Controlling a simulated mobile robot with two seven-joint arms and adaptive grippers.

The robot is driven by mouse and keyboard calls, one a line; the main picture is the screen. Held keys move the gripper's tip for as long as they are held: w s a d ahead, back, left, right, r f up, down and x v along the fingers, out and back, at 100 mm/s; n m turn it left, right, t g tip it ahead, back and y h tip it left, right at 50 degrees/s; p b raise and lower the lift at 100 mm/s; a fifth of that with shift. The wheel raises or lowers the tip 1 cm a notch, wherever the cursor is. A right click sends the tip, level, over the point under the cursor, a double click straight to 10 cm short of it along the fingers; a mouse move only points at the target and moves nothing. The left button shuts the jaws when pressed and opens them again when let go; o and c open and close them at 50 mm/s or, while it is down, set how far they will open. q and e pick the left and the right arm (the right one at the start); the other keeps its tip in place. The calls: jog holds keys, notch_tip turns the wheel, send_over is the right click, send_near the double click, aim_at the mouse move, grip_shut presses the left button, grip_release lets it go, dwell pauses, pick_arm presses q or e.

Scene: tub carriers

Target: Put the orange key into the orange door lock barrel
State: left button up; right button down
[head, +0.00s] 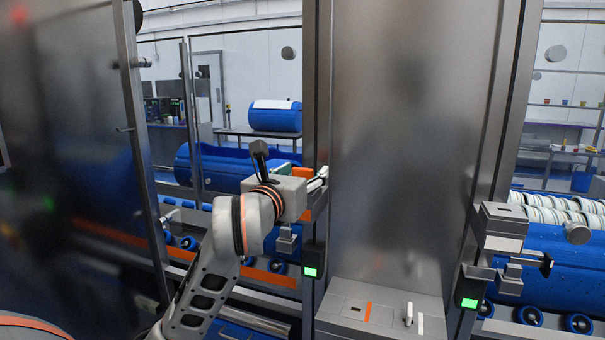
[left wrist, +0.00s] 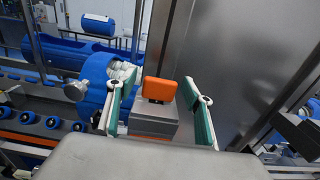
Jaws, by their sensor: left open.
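The orange key (left wrist: 159,89) shows in the left wrist view as a block-shaped head against the grey lock housing (left wrist: 153,106), which has an orange band. The key's shaft is hidden, so I cannot tell how deep it sits in the barrel. My left gripper (head: 320,180) is at the door post in the head view. In the left wrist view its open green-padded fingers (left wrist: 160,82) stand on either side of the key head, with gaps on both sides. In the head view the gripper body mostly hides the lock and key. My right gripper is out of view.
A grey ledge box (head: 385,308) has an orange mark and a white key (head: 408,314) standing by a white mark. Another lock housing (head: 503,222) is on the right post. Metal panels and posts stand close around the arm. Blue tubs (head: 275,117) lie behind.

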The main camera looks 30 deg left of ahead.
pick_arm(q)
notch_tip(320, 180, up, 10)
jog(key=shift+r, duration=0.1)
dwell(0.5)
dwell(0.4)
